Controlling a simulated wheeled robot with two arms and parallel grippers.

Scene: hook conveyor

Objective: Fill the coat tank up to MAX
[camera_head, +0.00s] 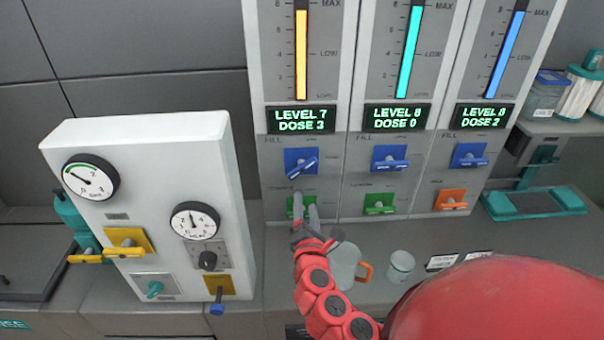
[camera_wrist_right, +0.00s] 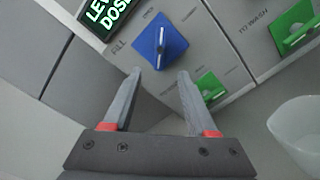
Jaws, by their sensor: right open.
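Three tank gauges stand side by side; I cannot read which one is named coat. The left gauge (camera_head: 301,55) has a yellow column up near MAX, and its display (camera_head: 301,119) reads LEVEL 7, DOSE 3. Below it is a blue FILL lever (camera_head: 301,162), also in the wrist view (camera_wrist_right: 160,48), its handle tilted unlike the level handles of the neighbours. A green lever (camera_wrist_right: 211,87) is below that, partly behind my gripper in the head view. My right gripper (camera_head: 306,211) is open and empty, in front of the green lever and below the blue one. My left gripper is out of view.
The middle gauge (camera_head: 409,55) is teal and the right gauge (camera_head: 507,50) is blue. A white box with dials (camera_head: 150,190) stands to the left. A cup with an orange handle (camera_head: 345,268) and a small cup (camera_head: 400,266) stand on the counter below.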

